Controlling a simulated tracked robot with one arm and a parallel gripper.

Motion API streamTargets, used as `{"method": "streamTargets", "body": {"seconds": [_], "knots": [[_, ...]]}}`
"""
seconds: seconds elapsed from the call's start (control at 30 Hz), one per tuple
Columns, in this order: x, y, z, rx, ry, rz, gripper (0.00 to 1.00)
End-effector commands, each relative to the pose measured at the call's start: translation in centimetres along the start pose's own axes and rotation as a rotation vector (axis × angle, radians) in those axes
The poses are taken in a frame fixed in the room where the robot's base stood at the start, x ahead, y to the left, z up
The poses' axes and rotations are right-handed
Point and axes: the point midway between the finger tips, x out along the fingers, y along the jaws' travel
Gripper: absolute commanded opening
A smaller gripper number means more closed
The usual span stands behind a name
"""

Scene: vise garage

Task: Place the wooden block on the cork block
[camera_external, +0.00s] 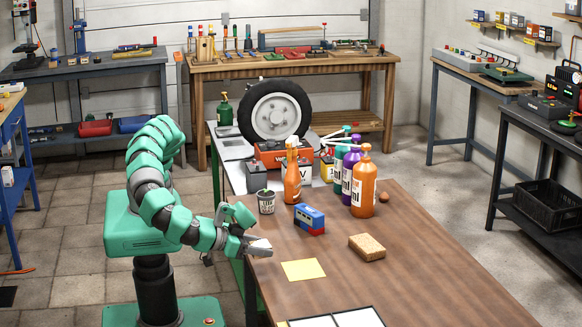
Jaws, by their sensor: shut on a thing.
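The cork block (367,248) lies flat on the brown wooden table, right of the middle. My gripper (250,244) is over the table's left edge. I cannot tell how high the held block is above the table.
A yellow square sheet (303,270) lies between my gripper and the cork block. A blue and red box (309,219), a grey cup (266,202) and orange bottles (363,187) stand behind. The table's right front (450,285) is clear.

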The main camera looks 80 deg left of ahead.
Motion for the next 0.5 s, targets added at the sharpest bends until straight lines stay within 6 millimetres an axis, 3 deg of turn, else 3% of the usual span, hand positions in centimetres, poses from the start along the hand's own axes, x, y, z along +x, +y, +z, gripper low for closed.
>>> {"method": "streamTargets", "body": {"seconds": [0.17, 0.5], "knots": [[2.9, -0.9, -2.0, 0.000, 0.020, 0.011, 0.23], [12.1, -5.4, -7.9, 0.019, 0.036, 0.059, 0.23]]}}
